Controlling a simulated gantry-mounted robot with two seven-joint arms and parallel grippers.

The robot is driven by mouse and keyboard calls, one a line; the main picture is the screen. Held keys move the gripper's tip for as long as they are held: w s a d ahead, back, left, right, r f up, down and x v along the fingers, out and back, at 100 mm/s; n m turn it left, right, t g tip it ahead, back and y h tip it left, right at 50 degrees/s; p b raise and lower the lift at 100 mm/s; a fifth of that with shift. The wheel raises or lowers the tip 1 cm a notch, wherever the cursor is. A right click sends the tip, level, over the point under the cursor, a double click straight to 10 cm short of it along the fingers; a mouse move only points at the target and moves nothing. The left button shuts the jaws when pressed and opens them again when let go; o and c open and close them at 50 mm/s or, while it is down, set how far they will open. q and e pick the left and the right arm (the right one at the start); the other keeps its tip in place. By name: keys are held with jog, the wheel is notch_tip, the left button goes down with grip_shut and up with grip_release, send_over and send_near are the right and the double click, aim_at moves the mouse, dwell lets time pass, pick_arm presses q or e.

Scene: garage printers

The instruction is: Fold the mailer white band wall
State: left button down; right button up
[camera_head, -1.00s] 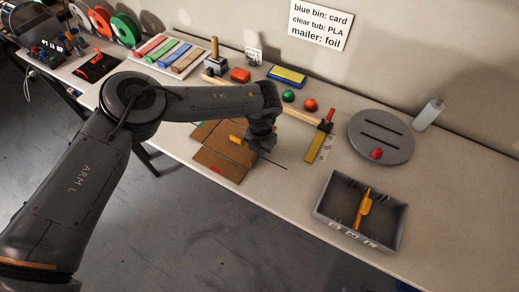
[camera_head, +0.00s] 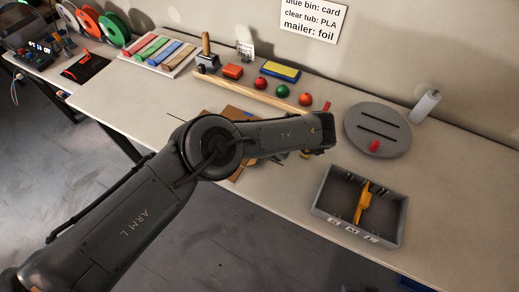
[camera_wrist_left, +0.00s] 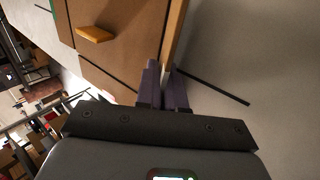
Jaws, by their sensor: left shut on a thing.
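The brown cardboard mailer (camera_head: 237,174) lies on the bench, mostly hidden behind my left arm in the head view. In the left wrist view its flat brown panel (camera_wrist_left: 130,45) fills the upper left, with dark crease lines. A small orange-yellow piece (camera_wrist_left: 95,34) lies on it. A mailer wall (camera_wrist_left: 176,38) shows nearly edge-on as a pale tan strip running down to my left gripper (camera_wrist_left: 166,82). The gripper's fingers are shut on this wall. I cannot make out a white band on it. The left gripper is hidden in the head view. My right gripper is not in view.
A grey tray (camera_head: 318,213) with an orange tool (camera_head: 364,202) stands at the right front. A round grey slotted plate (camera_head: 378,131) lies behind it. A wooden stick (camera_head: 245,94), balls and blocks lie behind the mailer. Bare bench is at the far right.

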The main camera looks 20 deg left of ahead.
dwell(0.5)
pick_arm(q)
jog(key=c, duration=1.3)
grip_release()
jog(key=shift+f, duration=0.1)
jog(key=shift+a, duration=0.1)
